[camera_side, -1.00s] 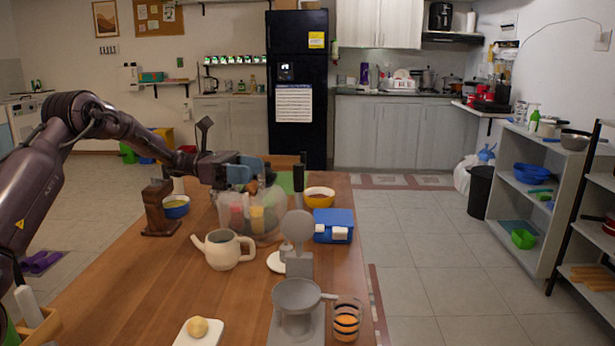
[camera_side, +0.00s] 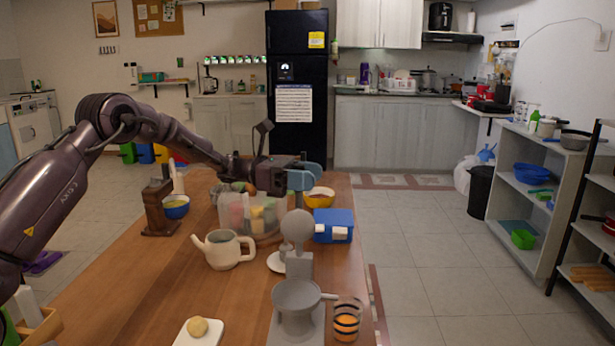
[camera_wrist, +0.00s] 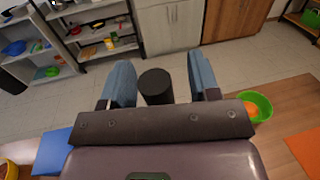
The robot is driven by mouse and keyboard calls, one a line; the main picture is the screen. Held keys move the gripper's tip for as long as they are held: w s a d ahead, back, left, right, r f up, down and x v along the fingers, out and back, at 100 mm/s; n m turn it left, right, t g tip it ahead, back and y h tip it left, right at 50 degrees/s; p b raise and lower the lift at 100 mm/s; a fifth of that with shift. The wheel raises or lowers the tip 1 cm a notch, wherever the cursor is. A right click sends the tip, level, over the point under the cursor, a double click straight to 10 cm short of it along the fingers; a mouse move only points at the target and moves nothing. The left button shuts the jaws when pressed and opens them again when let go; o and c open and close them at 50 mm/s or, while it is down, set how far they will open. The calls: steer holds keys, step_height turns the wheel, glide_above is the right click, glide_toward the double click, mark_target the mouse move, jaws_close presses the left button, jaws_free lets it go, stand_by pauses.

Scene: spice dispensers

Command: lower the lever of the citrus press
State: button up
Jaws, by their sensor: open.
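The grey citrus press (camera_side: 300,267) stands on the right side of the wooden table in the side view, with a bowl (camera_side: 297,296) low at its front and a round grey head (camera_side: 297,227) above. Its lever points up, with its upper end hidden behind my fingers. My gripper (camera_side: 303,178) is level at the top of the lever, its blue fingers open. In the wrist view, a dark upright cylinder (camera_wrist: 155,87), apparently the lever's grip, sits between the two open fingers, nearer the left one. Gaps show on both sides.
A blue box (camera_side: 334,225) and a yellow bowl (camera_side: 319,197) are right of the press's head. A teapot (camera_side: 229,250) and a clear container (camera_side: 236,217) are to its left.

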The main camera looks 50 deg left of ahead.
steer(key=shift+c, duration=0.5)
jaws_close()
steer(key=shift+s+d+m, duration=0.4)
steer(key=shift+s+d, duration=0.1)
steer(key=s+d+f+m+y, duration=0.2)
steer(key=s+d+f+m, duration=0.3)
steer(key=s+d+m, duration=0.35)
steer(key=shift+s+d+f+m+t+y, duration=0.3)
steer(key=shift+s+d+f+m, duration=0.65)
steer(key=shift+f, duration=1.3)
steer(key=shift+s+d+f+m+t+y, duration=0.1)
steer(key=shift+s+d+f+m+y, duration=0.35)
steer(key=shift+f+m, duration=1.45)
steer(key=shift+s+d+f+m+t+y, duration=0.3)
steer(key=shift+s+d+f+m, duration=0.4)
steer(key=shift+f, duration=1.95)
steer(key=shift+w+a, duration=0.1)
steer(key=shift+a, duration=0.05)
steer(key=shift+o, duration=0.5)
jaws_free()
